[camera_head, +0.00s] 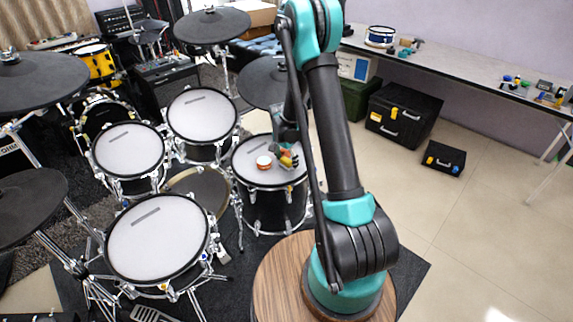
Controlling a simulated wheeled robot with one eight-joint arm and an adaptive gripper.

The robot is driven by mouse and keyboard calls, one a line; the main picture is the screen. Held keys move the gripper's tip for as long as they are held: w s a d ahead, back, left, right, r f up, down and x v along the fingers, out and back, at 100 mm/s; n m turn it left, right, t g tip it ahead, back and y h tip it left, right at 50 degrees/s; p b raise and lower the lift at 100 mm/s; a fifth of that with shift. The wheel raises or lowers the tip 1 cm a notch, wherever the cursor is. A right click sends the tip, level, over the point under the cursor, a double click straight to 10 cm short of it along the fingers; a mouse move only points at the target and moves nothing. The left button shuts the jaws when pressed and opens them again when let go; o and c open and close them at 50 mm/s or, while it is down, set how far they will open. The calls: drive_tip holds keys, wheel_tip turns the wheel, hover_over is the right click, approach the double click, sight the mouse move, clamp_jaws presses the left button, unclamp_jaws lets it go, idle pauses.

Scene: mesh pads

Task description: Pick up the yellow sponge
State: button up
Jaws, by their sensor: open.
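A small cluster of coloured things lies on the white head of the right-hand drum (250,176). A yellow patch (286,153) shows among them, beside red and dark pieces; it may be the yellow sponge, but it is too small to make out its shape. My gripper (289,147) hangs from my arm right over this cluster, with its jaws open. Its fingertips are small and partly mixed with the things there, so I cannot tell whether they touch the yellow thing.
A round orange and white thing (264,161) sits just left of the cluster. Drums and dark cymbal pads (212,25) crowd the left and back. A long table (460,65) with small items stands at right, black cases (403,113) below it.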

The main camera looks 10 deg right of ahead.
drive_tip(key=shift+f, duration=0.1)
drive_tip(key=c, duration=1.3)
drive_tip(key=shift+c, duration=0.2)
wheel_tip(320, 180, up, 28)
